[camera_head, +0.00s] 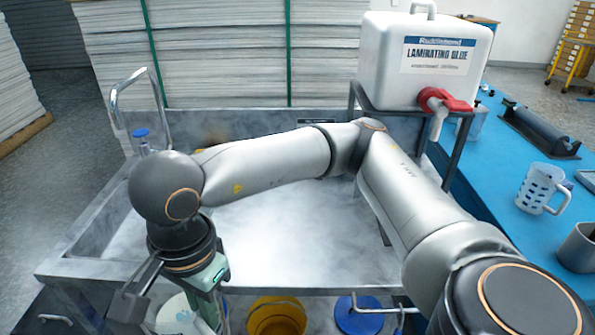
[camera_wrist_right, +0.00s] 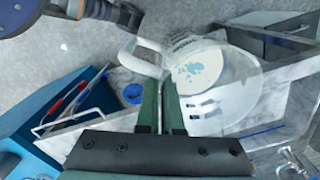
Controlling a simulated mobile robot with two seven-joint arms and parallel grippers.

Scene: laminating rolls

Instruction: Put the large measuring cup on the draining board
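My right gripper (camera_head: 208,300) hangs at the lower left of the head view, low at the front of the sink unit. In the right wrist view its two green fingers (camera_wrist_right: 161,105) are close together on the pale handle (camera_wrist_right: 140,57) of a large clear measuring cup (camera_wrist_right: 235,85) with printed markings. The cup's body lies to the right of the fingers. In the head view the cup cannot be made out clearly. The grey sink unit's broad pale surface (camera_head: 285,245), which I take for the draining board, is bare. My left gripper is not in view.
A tap (camera_head: 125,90) stands at the back left. A white glue container (camera_head: 425,60) is on a stand at the back right. The blue bench (camera_head: 490,180) holds another measuring cup (camera_head: 541,188) and a metal cup (camera_head: 578,247). A yellow bucket (camera_head: 277,317) is below the front edge.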

